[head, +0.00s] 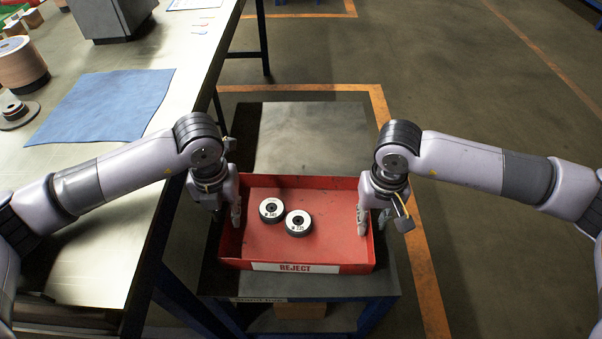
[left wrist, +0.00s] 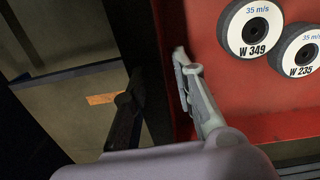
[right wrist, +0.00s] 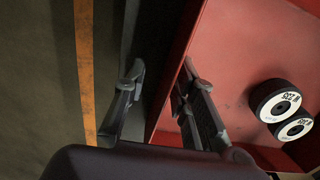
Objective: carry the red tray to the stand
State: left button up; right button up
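The red tray (head: 335,195), labelled REJECT on its front wall, appears to rest level on the dark-topped stand (head: 312,140) in the head view. Two flap discs lie flat inside it: one marked W 349 (left wrist: 250,28) and one marked W 235 (left wrist: 301,52). My left gripper (left wrist: 160,88) is open, one finger inside the tray's left wall and one outside, with gaps showing. My right gripper (right wrist: 160,95) is open around the right wall in the same way, fingers apart from the wall. The tray's underside is hidden.
A workbench (head: 75,215) runs along the left with a blue cloth (head: 105,105) and a wooden spool (head: 22,65) on it. The stand's top is bare behind the tray. Orange lines (head: 430,290) mark the floor, which is open on the right.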

pick_arm(q)
jog(key=r, duration=0.1)
jog(key=s+r, duration=0.2)
jog(key=shift+d+r, duration=0.1)
jog(key=shift+d, duration=0.25)
pick_arm(e)
jog(key=shift+s+a+f, duration=0.25)
jog(key=shift+s, duration=0.05)
jog(key=shift+w+d+f, duration=0.15)
jog(key=shift+w+d, duration=0.05)
jog(key=shift+w, duration=0.25)
pick_arm(q)
jog(key=r, duration=0.1)
jog(key=w+r, duration=0.1)
jog(key=r, duration=0.2)
jog(key=shift+w+a+r, duration=0.1)
jog(key=shift+w+r, duration=0.1)
jog(key=shift+w, duration=0.15)
pick_arm(e)
jog(key=shift+a+r, duration=0.1)
jog(key=shift+r, duration=0.5)
pick_arm(q)
jog(key=shift+a+r+p, duration=0.1)
jog(key=shift+a+p, duration=0.1)
jog(key=shift+p, duration=0.1)
pick_arm(e)
notch_tip(320, 180, up, 11)
